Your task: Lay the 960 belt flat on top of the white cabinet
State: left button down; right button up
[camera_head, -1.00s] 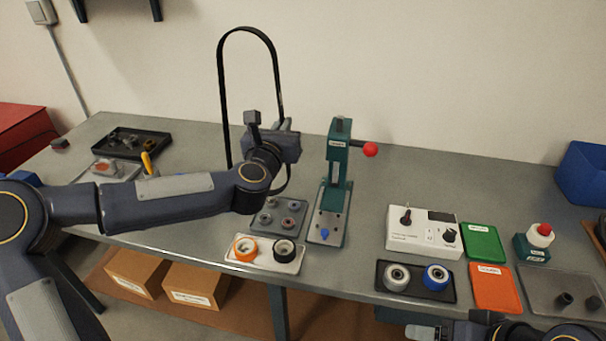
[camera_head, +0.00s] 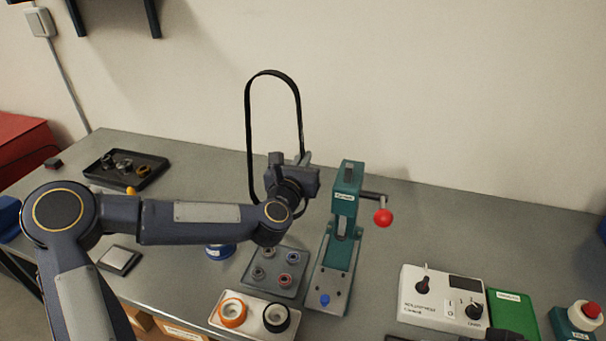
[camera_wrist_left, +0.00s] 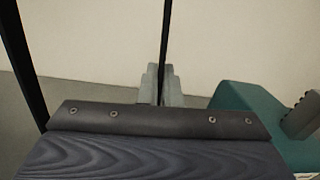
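The belt (camera_head: 248,130) is a thin black loop. It stands upright above the bench, its top arching in front of the wall. My left gripper (camera_head: 305,160) is at the right strand of the loop, above the bench and left of the green press. In the left wrist view the fingers (camera_wrist_left: 161,88) are closed on a dark strand of the belt (camera_wrist_left: 166,40), and another strand runs down on the left. The belt's lower end is partly hidden behind my arm. No white cabinet shows in these views.
The green press (camera_head: 345,215) with its red-knobbed lever stands close to the right of my left gripper. A grey tray of small rings (camera_head: 270,285), a white control box (camera_head: 440,300) and a black tray (camera_head: 100,175) are on the bench.

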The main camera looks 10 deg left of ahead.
pick_arm(q)
notch_tip(320, 180, down, 3)
jog(key=shift+f, duration=0.15)
